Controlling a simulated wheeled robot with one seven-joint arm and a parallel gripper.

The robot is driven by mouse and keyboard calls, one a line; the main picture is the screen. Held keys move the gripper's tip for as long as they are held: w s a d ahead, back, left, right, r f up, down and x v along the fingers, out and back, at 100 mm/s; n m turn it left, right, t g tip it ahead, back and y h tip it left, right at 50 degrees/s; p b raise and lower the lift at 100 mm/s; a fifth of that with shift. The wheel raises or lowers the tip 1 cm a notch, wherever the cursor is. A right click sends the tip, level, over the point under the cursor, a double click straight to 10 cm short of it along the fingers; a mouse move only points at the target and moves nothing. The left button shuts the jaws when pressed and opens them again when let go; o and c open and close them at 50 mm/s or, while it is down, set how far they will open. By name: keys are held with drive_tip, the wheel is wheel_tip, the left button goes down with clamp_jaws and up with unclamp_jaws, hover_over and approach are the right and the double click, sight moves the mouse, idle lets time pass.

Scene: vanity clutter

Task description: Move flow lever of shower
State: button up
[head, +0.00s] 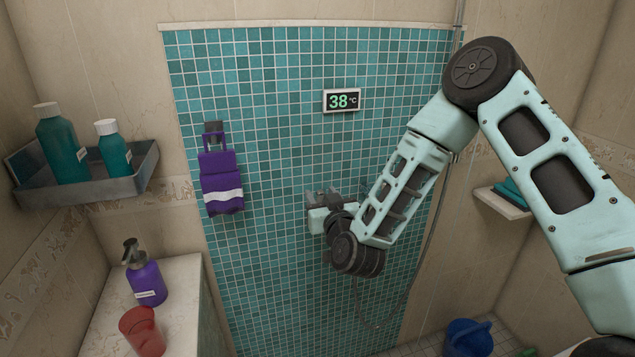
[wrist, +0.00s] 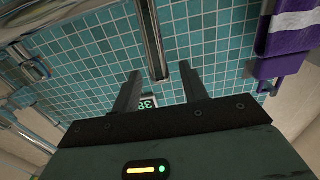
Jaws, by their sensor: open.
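In the wrist view a chrome bar (wrist: 151,38), which looks like the shower's flow lever, reaches in from the top edge. Its end lies in the gap between the two fingers of my gripper (wrist: 160,82), nearer the right finger in the picture. The fingers are apart with nothing clamped; I cannot tell whether either touches the bar. In the head view my gripper (head: 322,199) is close to the teal tiled wall, below the 38 °C display (head: 341,100). My wrist and gripper hide most of the shower fitting there.
A grey shelf (head: 125,188) holds two teal bottles. A purple pump bottle (head: 146,282) and red cup (head: 141,329) stand on the ledge. A blue watering can (head: 467,338) stands at lower right.

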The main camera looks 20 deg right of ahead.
drive_tip(key=shift+w+p, duration=0.55)
drive_tip(key=shift+w, duration=1.5)
clamp_jaws()
drive_tip(key=shift+w+r+g+p, duration=0.35)
drive_tip(key=shift+w+g+p, duration=0.2)
drive_tip(key=shift+g+p, duration=0.05)
drive_tip(key=shift+w+f+g, duration=0.2)
drive_tip(key=shift+w+g, duration=0.25)
drive_tip(key=shift+g, duration=0.15)
unclamp_jaws()
